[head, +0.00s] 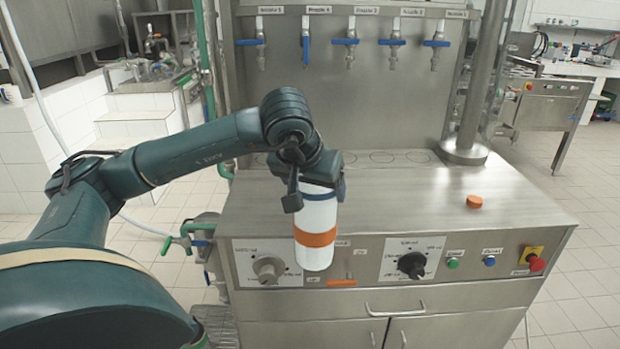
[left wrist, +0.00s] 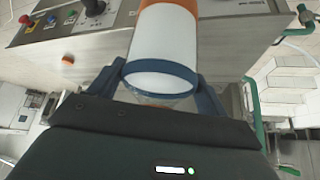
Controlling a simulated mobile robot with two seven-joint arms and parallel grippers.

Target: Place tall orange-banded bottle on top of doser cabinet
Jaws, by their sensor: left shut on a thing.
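The tall white bottle with an orange band (head: 315,240) hangs in front of the doser cabinet's control panel in the head view, nearly upright. Its upper end, with a blue ring, is at my left gripper (head: 318,190), which is shut on it. In the left wrist view the bottle (left wrist: 162,50) sits between the two blue fingers of the left gripper (left wrist: 165,85). The steel doser cabinet (head: 420,190) has a flat top behind the bottle. The bottle appears in front of the top's front edge. My right gripper is not in view.
An orange cap-like disc (head: 474,201) lies on the cabinet top at the right. Several blue-handled nozzles (head: 350,42) hang above the back of the top. A steel post (head: 478,90) stands at the back right. Knobs and a red button (head: 537,263) are on the front panel. The top's middle is clear.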

